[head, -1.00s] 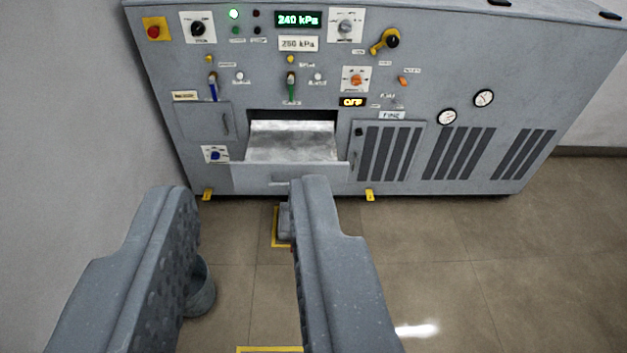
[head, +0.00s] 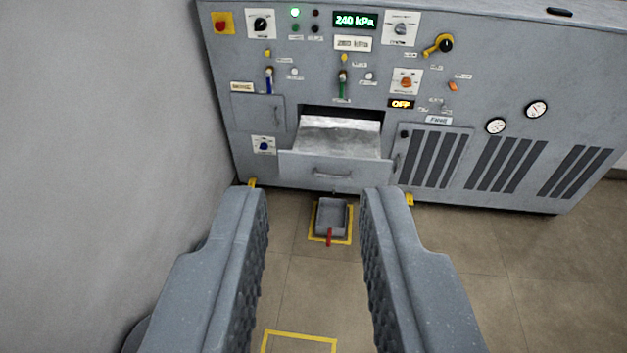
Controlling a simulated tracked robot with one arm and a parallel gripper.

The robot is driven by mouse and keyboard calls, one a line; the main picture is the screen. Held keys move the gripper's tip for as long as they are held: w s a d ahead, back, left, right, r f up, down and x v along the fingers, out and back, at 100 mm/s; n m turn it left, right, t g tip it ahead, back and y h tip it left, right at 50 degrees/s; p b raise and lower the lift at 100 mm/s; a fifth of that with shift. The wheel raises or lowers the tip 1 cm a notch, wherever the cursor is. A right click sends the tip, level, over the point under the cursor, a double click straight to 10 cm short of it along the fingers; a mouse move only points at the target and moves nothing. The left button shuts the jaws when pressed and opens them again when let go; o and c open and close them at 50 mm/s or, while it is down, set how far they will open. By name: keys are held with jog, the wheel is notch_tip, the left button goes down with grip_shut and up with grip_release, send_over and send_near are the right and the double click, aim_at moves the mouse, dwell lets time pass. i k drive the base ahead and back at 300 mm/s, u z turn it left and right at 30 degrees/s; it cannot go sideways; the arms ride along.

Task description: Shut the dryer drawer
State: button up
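The dryer drawer (head: 333,168) stands pulled out of the grey machine's front, low and left of the middle. Its front carries a bar handle (head: 332,174), and its open top shows a bare, pale metal inside. My gripper (head: 309,192) is open and empty in the lower middle of the view. Its two padded fingers are spread wide, with the drawer ahead and between their tips in the picture. The fingers look apart from the drawer.
A grey tray with a red handle (head: 331,217) sits on the floor in a yellow-marked square below the drawer. A second yellow outline (head: 298,342) lies nearer. A wall (head: 100,120) stands at the left. The panel above holds several knobs and levers. Floor at the right is clear.

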aim_at(332, 150)
jog(key=k, duration=0.55)
jog(key=z, duration=0.25)
jog(key=i, duration=0.75)
jog(key=u, duration=0.3)
jog(key=k, duration=0.45)
jog(key=z, duration=0.8)
jog(key=i, duration=1.25)
jog(key=u, duration=0.6)
